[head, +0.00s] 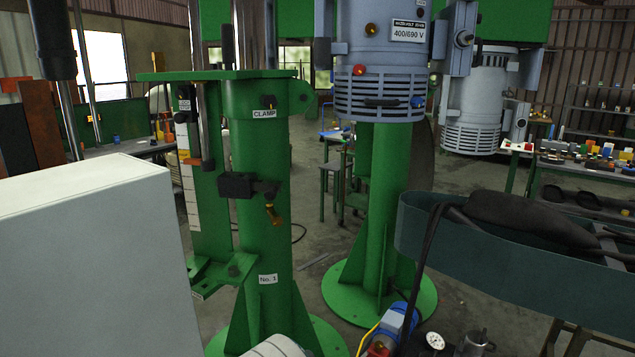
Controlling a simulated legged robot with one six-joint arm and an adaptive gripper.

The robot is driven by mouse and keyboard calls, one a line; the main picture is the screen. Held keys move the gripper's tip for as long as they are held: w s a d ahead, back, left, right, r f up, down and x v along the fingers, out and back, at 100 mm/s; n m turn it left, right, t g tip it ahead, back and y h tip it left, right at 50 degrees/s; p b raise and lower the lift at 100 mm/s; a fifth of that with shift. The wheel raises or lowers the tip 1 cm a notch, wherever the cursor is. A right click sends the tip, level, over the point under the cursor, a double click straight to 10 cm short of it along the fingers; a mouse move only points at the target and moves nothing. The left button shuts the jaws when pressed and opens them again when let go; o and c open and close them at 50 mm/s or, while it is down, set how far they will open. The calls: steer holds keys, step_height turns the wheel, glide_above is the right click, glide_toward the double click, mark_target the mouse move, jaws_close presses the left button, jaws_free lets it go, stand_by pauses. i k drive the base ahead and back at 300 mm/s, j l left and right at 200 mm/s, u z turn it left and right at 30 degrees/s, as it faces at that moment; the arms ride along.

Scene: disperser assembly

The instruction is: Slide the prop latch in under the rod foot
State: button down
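A green column (260,220) labelled CLAMP and No. 1 stands left of centre. A steel rod (204,120) hangs beside it on the left, below a green top plate. Near the rod's lower end is a small dark and orange piece (197,162); I cannot tell whether it is the rod foot. A green bracket (222,277) sits low on the column, well below that piece. I cannot make out the prop latch for certain. A dark clamp block with a brass handle (240,186) is on the column front. My gripper is not in view.
A large pale box (90,255) blocks the lower left. A second green column (368,230) stands behind under a grey motor (381,60). A dark blue tray-like body (500,240) fills the right. A blue valve and gauge (435,341) are at the bottom.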

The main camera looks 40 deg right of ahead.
mark_target(252, 186)
steer(key=i+l+z, duration=0.15)
steer(key=i+l, duration=0.2)
steer(key=i+l+z, duration=0.1)
steer(key=i+l, duration=0.15)
steer(key=i, duration=0.25)
